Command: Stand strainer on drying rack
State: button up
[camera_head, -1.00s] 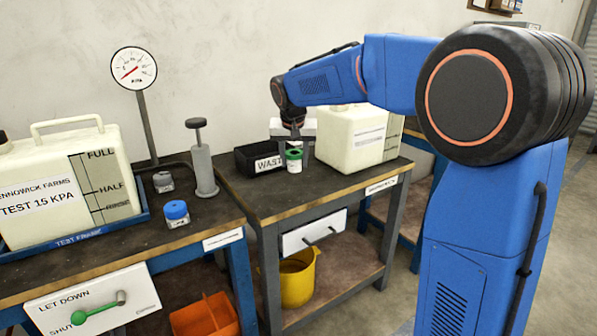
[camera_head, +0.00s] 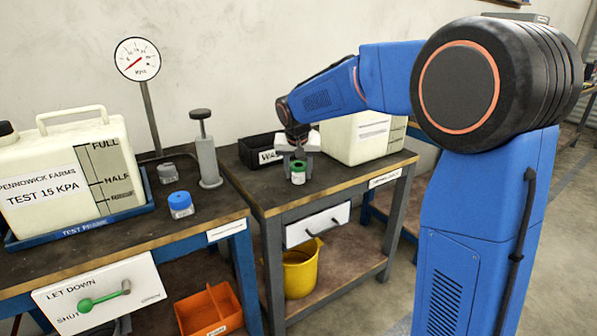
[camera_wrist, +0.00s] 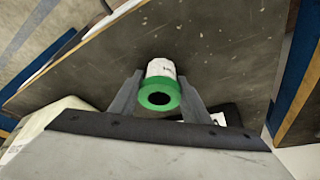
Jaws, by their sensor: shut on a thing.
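A small white cylinder with a green ring at its end, probably the strainer (camera_head: 298,178), is between the fingers of my gripper (camera_head: 299,167). In the wrist view the strainer (camera_wrist: 160,86) shows its green ring with a dark hole, with a grey finger of my gripper (camera_wrist: 159,100) on each side. The gripper is shut on it. The strainer looks upright over the front part of the right bench; I cannot tell whether its base touches the top. I cannot make out a drying rack.
A black waste bin (camera_head: 258,148) stands behind the strainer, and a cream tank (camera_head: 365,137) to its right. The right bench (camera_head: 262,190) has bare room in front. The left bench holds a blue-capped jar (camera_head: 180,206), a hand pump (camera_head: 207,160), a gauge (camera_head: 138,60) and another tank (camera_head: 60,180).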

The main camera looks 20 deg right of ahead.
jog(key=o, duration=1.1)
jog(key=v, duration=1.2)
jog(key=s+d, duration=0.4)
jog(key=s, duration=0.6)
jog(key=s+d+f+n, duration=0.1)
jog(key=s+f, duration=0.3)
jog(key=s, duration=0.5)
jog(key=s+d+f+n+y, duration=0.1)
jog(key=s+f, duration=0.4)
jog(key=s, duration=0.5)
jog(key=s+d+f+n, duration=0.1)
jog(key=s+f, duration=0.3)
jog(key=s, duration=0.6)
jog(key=shift+d+f+n, duration=0.3)
jog(key=shift+d+f, duration=0.1)
jog(key=shift+d, duration=0.3)
